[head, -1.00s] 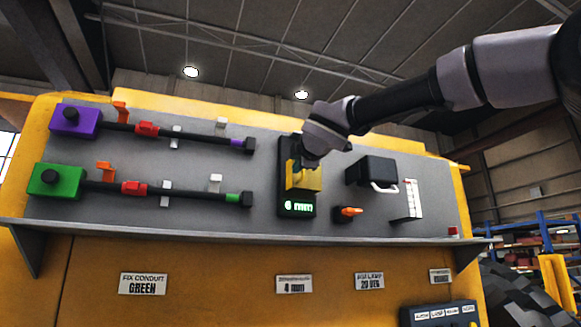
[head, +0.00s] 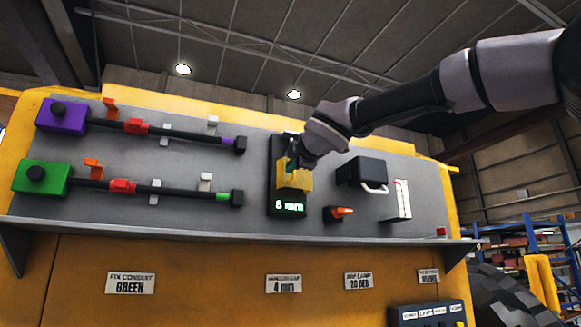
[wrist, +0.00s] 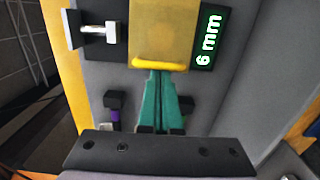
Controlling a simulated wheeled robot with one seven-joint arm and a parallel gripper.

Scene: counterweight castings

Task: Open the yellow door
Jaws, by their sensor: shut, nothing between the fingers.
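The yellow door (head: 298,181) is a small cover on a black unit (head: 275,190) on the grey panel, above a lit green display (head: 287,207). In the wrist view the door (wrist: 163,28) has a brighter raised lip (wrist: 158,64) along its near edge. What lies behind the door is hidden.
Purple (head: 61,116) and green (head: 41,178) blocks with black conduits are at the left. A black box with a white handle (head: 375,189), an orange knob (head: 342,211) and a white gauge (head: 401,200) are at the right. A grey shelf edge (head: 200,228) juts out below.

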